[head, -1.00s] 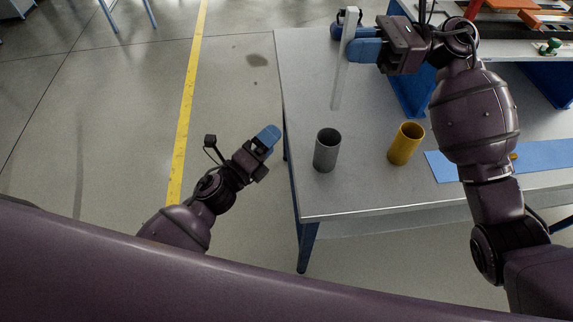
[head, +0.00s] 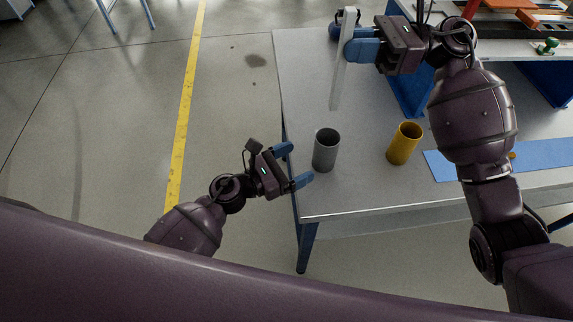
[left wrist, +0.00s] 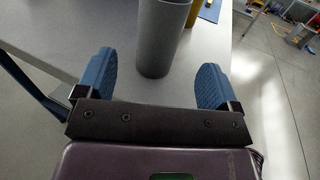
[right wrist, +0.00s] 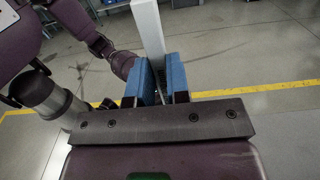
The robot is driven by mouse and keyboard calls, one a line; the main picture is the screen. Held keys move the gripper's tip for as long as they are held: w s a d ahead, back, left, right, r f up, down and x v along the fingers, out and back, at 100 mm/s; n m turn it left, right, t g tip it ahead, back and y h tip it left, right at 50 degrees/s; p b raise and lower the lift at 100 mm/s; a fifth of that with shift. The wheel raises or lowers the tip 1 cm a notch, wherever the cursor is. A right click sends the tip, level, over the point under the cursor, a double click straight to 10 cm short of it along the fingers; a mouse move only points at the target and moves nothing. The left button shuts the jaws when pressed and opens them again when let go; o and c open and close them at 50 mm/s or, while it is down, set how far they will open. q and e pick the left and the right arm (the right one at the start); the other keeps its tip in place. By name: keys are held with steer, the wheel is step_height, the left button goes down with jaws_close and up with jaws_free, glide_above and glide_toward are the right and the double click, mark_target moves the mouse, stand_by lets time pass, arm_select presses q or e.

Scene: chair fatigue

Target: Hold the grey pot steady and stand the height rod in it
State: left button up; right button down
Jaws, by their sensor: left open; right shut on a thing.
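The grey pot (head: 325,152) stands upright on the table near its left edge. My left gripper (head: 299,165) is open just left of the pot, with its fingers pointing at it. In the left wrist view the pot (left wrist: 163,40) is ahead of and between the two blue fingertips (left wrist: 157,80), apart from them. My right gripper (head: 350,50) is shut on the height rod (head: 339,85), a long pale flat bar held roughly upright, slightly tilted, beyond the pot. The rod (right wrist: 149,30) also shows between the blue fingers (right wrist: 158,80) in the right wrist view.
A yellow pot (head: 404,145) stands to the right of the grey pot. A blue mat (head: 545,158) lies further right. A raised shelf with orange items (head: 510,8) and a green-knobbed thing (head: 547,47) is at the back right. The table between pot and rod is clear.

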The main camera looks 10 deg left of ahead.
mark_target(325, 152)
arm_select(q)
steer(key=x, duration=1)
steer(key=shift+a, duration=0.1)
steer(key=shift+c, duration=0.3)
steer(key=c, duration=1)
arm_select(e)
steer(key=shift+f, duration=6.5)
steer(key=c, duration=1)
jaws_free()
steer(key=v, duration=1.2)
